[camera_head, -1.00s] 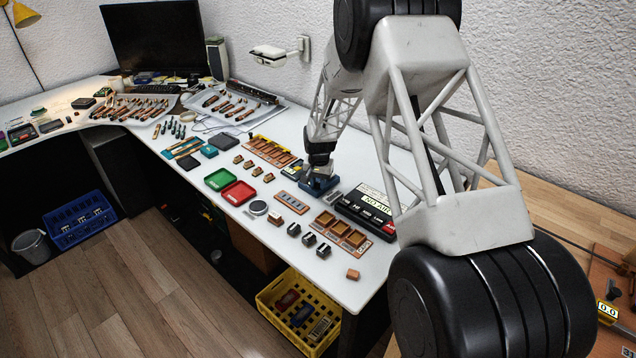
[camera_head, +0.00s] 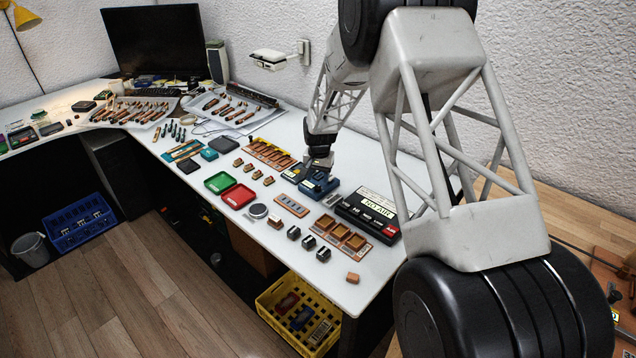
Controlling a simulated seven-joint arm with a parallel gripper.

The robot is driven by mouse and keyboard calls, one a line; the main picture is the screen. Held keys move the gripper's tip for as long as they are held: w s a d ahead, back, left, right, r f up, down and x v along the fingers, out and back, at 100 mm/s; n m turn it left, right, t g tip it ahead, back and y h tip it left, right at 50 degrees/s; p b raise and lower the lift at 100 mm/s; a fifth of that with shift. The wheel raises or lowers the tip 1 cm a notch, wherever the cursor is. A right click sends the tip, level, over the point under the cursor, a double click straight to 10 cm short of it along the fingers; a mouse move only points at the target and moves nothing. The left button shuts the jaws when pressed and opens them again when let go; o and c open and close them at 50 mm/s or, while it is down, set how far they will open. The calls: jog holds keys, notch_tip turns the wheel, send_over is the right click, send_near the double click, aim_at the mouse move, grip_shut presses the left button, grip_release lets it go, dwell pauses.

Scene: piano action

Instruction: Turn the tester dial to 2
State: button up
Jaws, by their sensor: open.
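A small blue box-shaped device (camera_head: 318,187) stands on the white bench; I take it for the tester, but its dial and markings are too small to read. My gripper (camera_head: 319,168) is just above and behind this device, pointing down. It is open, with nothing seen between the fingers. It covers part of the device's back, and I cannot tell whether the fingers touch it.
A black unit with a pale label (camera_head: 374,210) stands close on the right. A brown tray with square compartments (camera_head: 341,233) lies in front. Green (camera_head: 220,182) and red (camera_head: 238,196) trays lie to the left. The bench's front edge is close to several small blocks.

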aim_at(318, 187)
jog(key=shift+r, duration=1.75)
jog(key=shift+s+d+r, duration=0.15)
jog(key=shift+s+r, duration=0.1)
jog(key=shift+r, duration=0.2)
jog(key=s+d+r+n+t, duration=0.1)
jog(key=s+d+r, duration=0.3)
jog(key=s+r, duration=0.75)
jog(key=s+d+r+n, duration=0.1)
jog(key=s+d+r, duration=0.3)
jog(key=s+r, duration=0.75)
jog(key=s+d+r, duration=0.1)
jog(key=s+d, duration=0.1)
jog(key=s, duration=1.4)
jog(key=s+d+r+n+t, duration=0.1)
jog(key=s+d, duration=0.2)
jog(key=s, duration=1.3)
jog(key=shift+s+r+t, duration=0.25)
jog(key=shift+r+t, duration=0.05)
jog(key=shift+r, duration=0.1)
